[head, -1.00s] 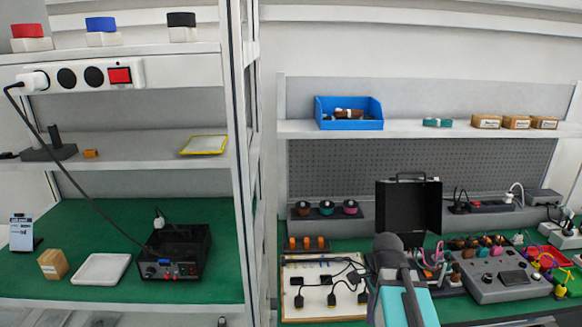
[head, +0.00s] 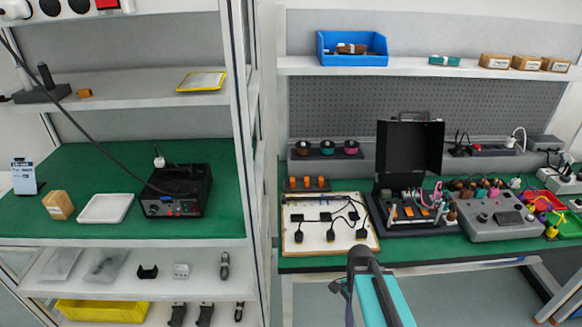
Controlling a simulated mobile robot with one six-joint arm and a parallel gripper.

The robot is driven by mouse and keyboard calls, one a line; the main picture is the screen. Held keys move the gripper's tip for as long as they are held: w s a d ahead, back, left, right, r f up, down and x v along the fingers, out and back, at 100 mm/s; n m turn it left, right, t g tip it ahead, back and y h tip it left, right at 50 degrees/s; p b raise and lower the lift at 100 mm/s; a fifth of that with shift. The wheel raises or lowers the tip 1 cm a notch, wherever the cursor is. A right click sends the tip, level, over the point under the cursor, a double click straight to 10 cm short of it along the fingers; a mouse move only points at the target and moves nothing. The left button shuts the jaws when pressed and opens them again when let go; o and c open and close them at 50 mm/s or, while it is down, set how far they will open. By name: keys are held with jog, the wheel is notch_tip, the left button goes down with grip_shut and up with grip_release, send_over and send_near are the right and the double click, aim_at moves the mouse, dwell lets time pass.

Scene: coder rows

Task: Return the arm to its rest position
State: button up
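My arm (head: 373,288) shows at the bottom middle of the head view, with a dark rounded joint at the top and a teal link running down to the lower edge. The joint stands in front of the bench edge and below the white cable board (head: 293,236). I cannot make out my gripper or its fingers, so I cannot tell whether it holds anything.
The green workbench (head: 455,252) carries an open black case (head: 410,150) and a grey control box (head: 493,220). A shelf rack (head: 245,150) stands on the left, with a black device (head: 176,190) and a white tray (head: 83,208). Floor shows below the bench.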

jog(key=s+a+f+n, duration=0.1)
jog(key=s+f+n, duration=0.6)
jog(key=f, duration=0.2)
jog(key=s+a+f+n+b, duration=0.1)
jog(key=s+f+n, duration=0.6)
jog(key=f, duration=0.3)
jog(key=shift+s+f+n+g, duration=0.2)
jog(key=shift+f+n+g, duration=0.1)
jog(key=shift+n, duration=0.2)
